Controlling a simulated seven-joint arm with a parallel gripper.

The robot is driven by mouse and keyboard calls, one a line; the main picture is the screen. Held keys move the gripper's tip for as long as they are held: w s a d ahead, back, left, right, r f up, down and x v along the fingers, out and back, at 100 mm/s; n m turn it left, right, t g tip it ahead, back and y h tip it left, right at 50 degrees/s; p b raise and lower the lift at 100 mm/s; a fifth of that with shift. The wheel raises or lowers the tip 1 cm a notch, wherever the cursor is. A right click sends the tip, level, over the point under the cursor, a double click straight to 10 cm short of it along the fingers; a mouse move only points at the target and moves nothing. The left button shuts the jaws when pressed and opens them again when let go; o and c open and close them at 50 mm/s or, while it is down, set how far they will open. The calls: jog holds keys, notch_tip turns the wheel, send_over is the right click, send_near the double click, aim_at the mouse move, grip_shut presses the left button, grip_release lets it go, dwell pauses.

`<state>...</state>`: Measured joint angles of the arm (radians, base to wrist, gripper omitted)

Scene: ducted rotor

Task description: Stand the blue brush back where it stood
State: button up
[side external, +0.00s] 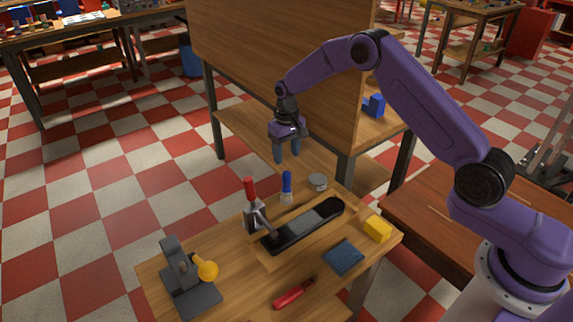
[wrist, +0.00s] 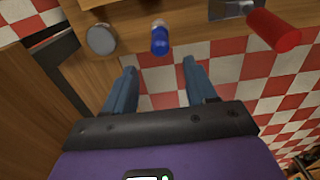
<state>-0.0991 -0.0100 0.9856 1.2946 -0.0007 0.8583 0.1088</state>
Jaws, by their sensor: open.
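The blue brush (side external: 286,185) has a blue handle and a pale lower end. It stands upright on the wooden table near its far edge, between a red-handled clamp and a round grey tin. It also shows in the wrist view (wrist: 160,38), ahead of the fingers. My gripper (side external: 287,158) is open and empty, above the brush and apart from it. In the wrist view its two blue-grey fingers (wrist: 160,68) are spread, with nothing between them.
The clamp (side external: 250,190) stands left of the brush and the tin (side external: 318,182) right. In front lies a black tray-like piece (side external: 305,226). A yellow block (side external: 377,228), blue pad (side external: 344,257), red tool (side external: 294,293) and grey device (side external: 180,275) are nearer. A wooden panel (side external: 270,65) rises behind.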

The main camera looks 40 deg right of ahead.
jog(key=shift+r, duration=0.9)
jog(key=s+a+r+n, duration=0.35)
jog(key=s+r, duration=0.25)
jog(key=s, duration=0.3)
jog(key=s+a+r+n, duration=0.2)
jog(key=s+a+r, duration=0.35)
jog(key=s, duration=0.35)
jog(key=s+d+r+n, duration=0.1)
jog(key=s+d+n, duration=0.2)
jog(key=s, duration=1)
jog(key=s+d+r+n, duration=0.2)
jog(key=s+d+n, duration=0.2)
jog(key=s, duration=0.9)
jog(key=d, duration=0.3)
jog(key=shift+s, duration=0.35)
jog(key=shift+d+r, duration=0.1)
jog(key=shift+r, duration=0.05)
